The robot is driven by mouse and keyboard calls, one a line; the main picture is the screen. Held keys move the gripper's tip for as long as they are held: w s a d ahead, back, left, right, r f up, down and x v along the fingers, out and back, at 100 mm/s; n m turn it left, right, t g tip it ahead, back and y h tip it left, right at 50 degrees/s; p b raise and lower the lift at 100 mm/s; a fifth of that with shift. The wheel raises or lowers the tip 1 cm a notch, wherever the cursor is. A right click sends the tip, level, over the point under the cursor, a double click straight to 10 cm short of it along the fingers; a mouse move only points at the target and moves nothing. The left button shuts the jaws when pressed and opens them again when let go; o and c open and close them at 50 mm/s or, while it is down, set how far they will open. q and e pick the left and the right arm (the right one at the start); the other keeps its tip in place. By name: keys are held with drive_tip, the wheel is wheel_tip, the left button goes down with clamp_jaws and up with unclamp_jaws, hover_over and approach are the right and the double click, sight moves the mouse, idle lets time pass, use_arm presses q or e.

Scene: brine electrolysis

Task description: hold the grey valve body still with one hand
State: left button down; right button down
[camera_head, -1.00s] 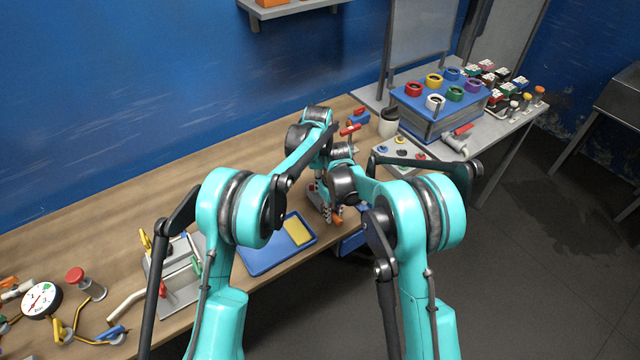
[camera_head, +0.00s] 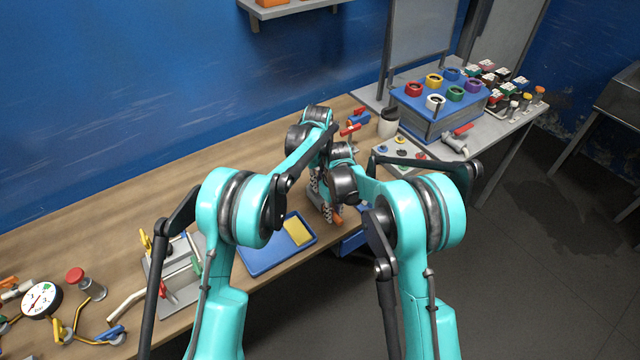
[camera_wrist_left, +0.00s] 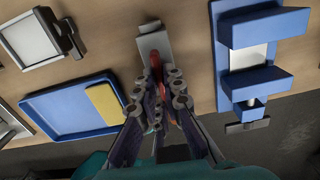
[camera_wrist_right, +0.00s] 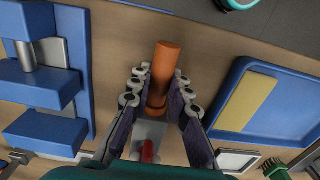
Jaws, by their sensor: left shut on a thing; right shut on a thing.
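The grey valve body (camera_wrist_left: 153,42) lies low over the bench, with a red handle (camera_wrist_left: 155,66) on it. An orange cylinder (camera_wrist_right: 164,70) sits at its end; the grey body (camera_wrist_right: 150,132) and red handle (camera_wrist_right: 148,152) show behind it in the right wrist view. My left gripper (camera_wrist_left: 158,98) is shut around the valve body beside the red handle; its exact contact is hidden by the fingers. My right gripper (camera_wrist_right: 160,88) is shut with its fingers on both sides of the orange cylinder. In the head view my arms hide most of the valve; the orange end (camera_head: 338,218) shows.
A blue tray (camera_head: 262,262) with a yellow pad (camera_head: 298,231) lies close by. A blue vise-like fixture (camera_wrist_left: 262,28) stands on the other side. The bench's front edge is near. A white cup (camera_head: 389,122) and a blue rack (camera_head: 425,120) stand farther right.

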use_arm(q)
drive_tip(key=c, duration=1.6)
unclamp_jaws()
wheel_tip(320, 180, up, 12)
use_arm(e)
drive_tip(key=c, duration=1.3)
unclamp_jaws()
drive_tip(key=shift+c, duration=0.2)
wheel_tip(320, 180, up, 12)
